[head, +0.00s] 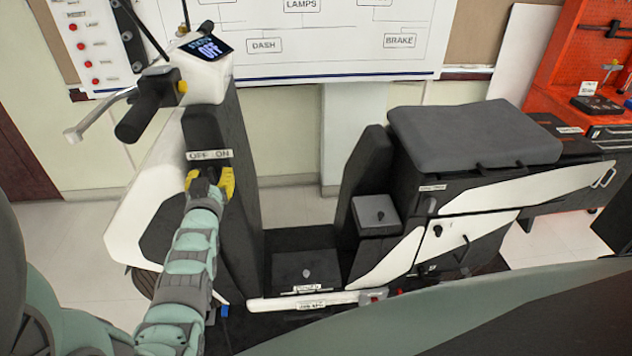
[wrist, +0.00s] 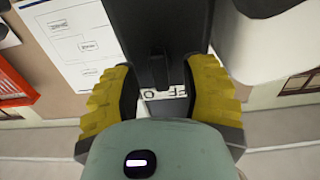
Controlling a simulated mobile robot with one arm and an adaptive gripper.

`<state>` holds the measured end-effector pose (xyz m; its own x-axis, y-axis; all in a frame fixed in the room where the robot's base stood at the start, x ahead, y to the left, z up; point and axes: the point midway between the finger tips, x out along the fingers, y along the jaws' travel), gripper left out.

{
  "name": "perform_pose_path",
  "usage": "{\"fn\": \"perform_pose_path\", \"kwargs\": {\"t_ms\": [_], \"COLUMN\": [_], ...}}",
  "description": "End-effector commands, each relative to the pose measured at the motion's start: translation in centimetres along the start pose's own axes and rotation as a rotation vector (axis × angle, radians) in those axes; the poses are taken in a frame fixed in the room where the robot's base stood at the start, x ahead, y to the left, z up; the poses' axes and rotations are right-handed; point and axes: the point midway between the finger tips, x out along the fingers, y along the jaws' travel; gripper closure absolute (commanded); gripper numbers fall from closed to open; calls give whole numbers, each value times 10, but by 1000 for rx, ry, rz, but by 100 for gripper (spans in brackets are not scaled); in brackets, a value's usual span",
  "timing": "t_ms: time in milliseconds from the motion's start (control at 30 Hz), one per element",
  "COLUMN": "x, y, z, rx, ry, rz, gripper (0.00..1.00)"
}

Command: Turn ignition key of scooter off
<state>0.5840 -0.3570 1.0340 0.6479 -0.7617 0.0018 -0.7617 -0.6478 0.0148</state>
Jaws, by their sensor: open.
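The scooter (head: 240,150) stands side-on, with a dark front column and a white front shield. An "OFF ON" label (head: 209,154) is on the column, and part of it shows in the wrist view (wrist: 166,93). My gripper (head: 210,176) is at the column just below this label, its yellow fingers spread. In the wrist view my gripper (wrist: 162,75) is open, one finger on each side of a narrow dark upright piece (wrist: 158,68). This may be the ignition key, but dark on dark I cannot tell. In the head view my gripper hides the key area.
The scooter's display (head: 208,48) reads "OFF". A handlebar grip (head: 138,122) and brake lever (head: 98,116) stick out above left of my gripper. The grey seat (head: 472,133) is at the right. A red tool rack (head: 575,70) stands behind it.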

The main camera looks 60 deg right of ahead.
Motion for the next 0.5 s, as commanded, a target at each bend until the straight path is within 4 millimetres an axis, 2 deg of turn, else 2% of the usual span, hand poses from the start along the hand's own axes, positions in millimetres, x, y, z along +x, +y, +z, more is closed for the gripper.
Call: {"fn": "perform_pose_path", "kwargs": {"t_ms": [500], "x": [-77], "y": [-1], "z": [1], "rx": [0], "ry": [-4], "rz": [-3], "gripper": [56]}}
